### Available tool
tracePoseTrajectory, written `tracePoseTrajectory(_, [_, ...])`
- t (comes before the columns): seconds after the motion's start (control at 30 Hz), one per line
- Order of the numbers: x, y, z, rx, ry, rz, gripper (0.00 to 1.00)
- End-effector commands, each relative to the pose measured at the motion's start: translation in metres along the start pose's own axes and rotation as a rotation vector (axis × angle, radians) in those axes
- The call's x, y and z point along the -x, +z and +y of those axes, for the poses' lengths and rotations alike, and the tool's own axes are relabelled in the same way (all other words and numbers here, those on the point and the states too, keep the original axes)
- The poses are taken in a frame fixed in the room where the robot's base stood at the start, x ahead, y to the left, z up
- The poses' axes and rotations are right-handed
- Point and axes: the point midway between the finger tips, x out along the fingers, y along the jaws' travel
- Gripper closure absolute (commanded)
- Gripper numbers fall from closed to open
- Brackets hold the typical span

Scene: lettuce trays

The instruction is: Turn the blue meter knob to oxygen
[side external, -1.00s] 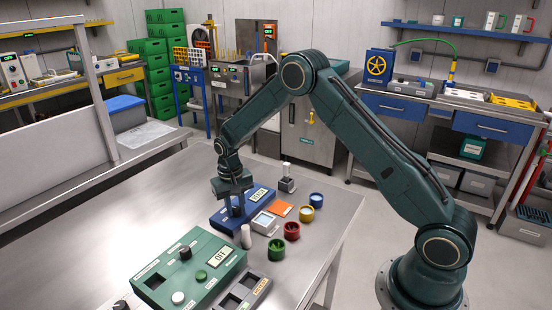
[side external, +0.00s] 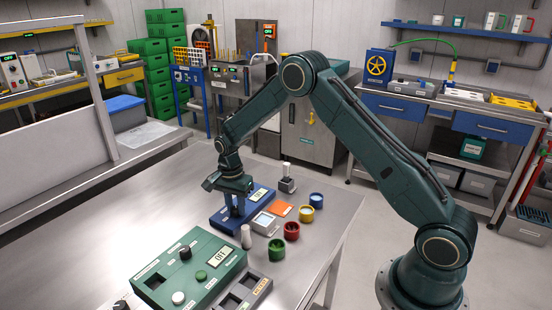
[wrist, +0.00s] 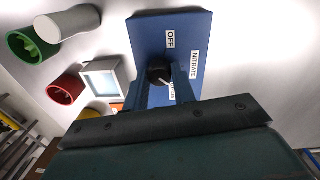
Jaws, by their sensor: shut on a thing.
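The blue meter (side external: 223,223) lies on the steel table under my gripper (side external: 237,208). In the wrist view the meter (wrist: 147,30) shows a black round knob (wrist: 158,71) with a pale pointer line. My gripper (wrist: 160,80) points down and is shut on the knob, one finger on each side. An OFF label (wrist: 171,39) and a NITRATE label (wrist: 194,65) sit around the knob. A third label (wrist: 172,91) between the fingers is partly hidden and I cannot read it. The meter's display (side external: 260,194) is partly covered by my gripper.
A green box (side external: 165,263) with knobs and an OFF display stands in front. A white cylinder (side external: 246,236), a pale framed square (side external: 264,222), and green (side external: 276,249), red (side external: 291,231), yellow (side external: 308,214) and blue (side external: 316,200) cups are close by. The table's left part is clear.

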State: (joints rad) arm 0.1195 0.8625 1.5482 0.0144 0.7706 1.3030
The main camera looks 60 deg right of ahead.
Motion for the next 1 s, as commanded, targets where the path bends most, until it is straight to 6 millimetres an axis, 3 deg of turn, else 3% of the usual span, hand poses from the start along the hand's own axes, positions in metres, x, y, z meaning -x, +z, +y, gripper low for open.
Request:
tracePoseTrajectory(0.5, [0.0008,-0.0015,-0.0003,-0.402,-0.003,-0.016,0.97])
tracePoseTrajectory(1.0, [0.0008,-0.0016,-0.0001,-0.481,-0.002,-0.019,0.97])
